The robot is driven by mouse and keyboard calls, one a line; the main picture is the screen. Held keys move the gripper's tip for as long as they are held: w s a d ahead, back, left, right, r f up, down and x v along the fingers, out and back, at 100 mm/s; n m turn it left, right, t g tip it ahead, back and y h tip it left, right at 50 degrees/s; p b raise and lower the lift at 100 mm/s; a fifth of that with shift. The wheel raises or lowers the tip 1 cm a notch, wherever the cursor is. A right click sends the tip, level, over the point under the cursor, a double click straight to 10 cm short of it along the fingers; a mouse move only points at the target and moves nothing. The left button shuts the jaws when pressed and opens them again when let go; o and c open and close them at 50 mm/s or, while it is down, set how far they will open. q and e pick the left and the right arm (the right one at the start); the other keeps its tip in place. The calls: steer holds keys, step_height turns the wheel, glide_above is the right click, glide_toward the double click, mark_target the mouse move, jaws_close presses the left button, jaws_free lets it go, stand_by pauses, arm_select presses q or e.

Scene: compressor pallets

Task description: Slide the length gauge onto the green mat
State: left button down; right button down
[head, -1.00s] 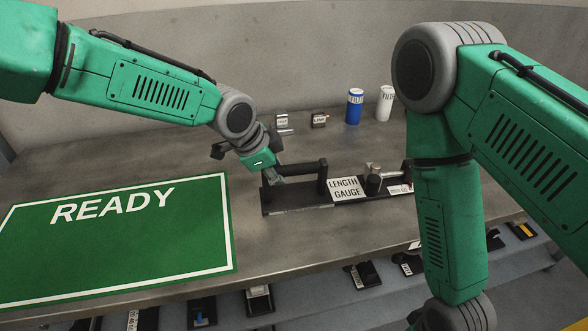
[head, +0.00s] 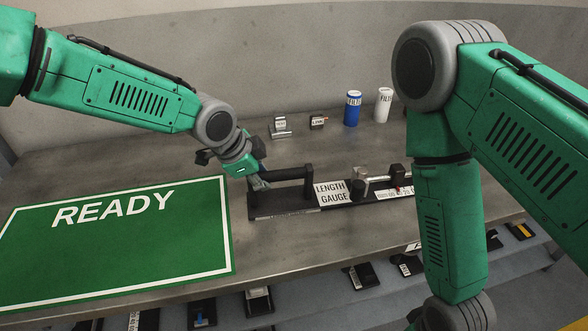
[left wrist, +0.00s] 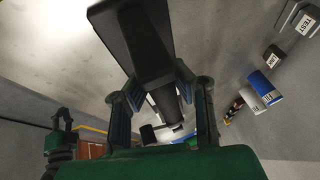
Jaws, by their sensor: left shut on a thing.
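The length gauge (head: 332,193) is a long black bar with a white "LENGTH GAUGE" label, a handle at its left part and metal fittings toward its right. It lies on the metal table. My left gripper (head: 260,181) is shut on the handle at the gauge's left end. In the left wrist view the dark gauge (left wrist: 143,35) runs between my left gripper's fingers (left wrist: 158,105). The green mat (head: 115,245), marked "READY" with a white border, lies to the left, a small gap from the gauge. My right gripper is out of view.
A blue can (head: 352,108) and a white can (head: 383,104) stand at the back of the table. Two small labelled blocks (head: 280,126) (head: 318,122) sit left of them. Several small items lie on a lower level beyond the table's front edge. My right arm covers the table's right part.

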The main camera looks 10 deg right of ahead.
arm_select(q)
steer(key=a+p, duration=0.6)
steer(key=a, duration=1)
steer(key=shift+s+a, duration=0.1)
steer(key=shift+s, duration=0.05)
steer(key=a+p, duration=0.1)
steer(key=a, duration=0.4)
steer(key=shift+s+a+f+p, duration=0.1)
steer(key=shift+a+p, duration=0.2)
steer(key=shift+a, duration=0.1)
steer(key=shift+a+f, duration=0.1)
steer(key=shift+a, duration=0.3)
steer(key=shift+s, duration=0.1)
steer(key=c, duration=1.3)
jaws_free()
steer(key=shift+c, duration=0.2)
steer(key=shift+a, duration=0.1)
steer(key=v, duration=1.1)
steer(key=shift+a+r, duration=0.2)
steer(key=shift+r, duration=0.2)
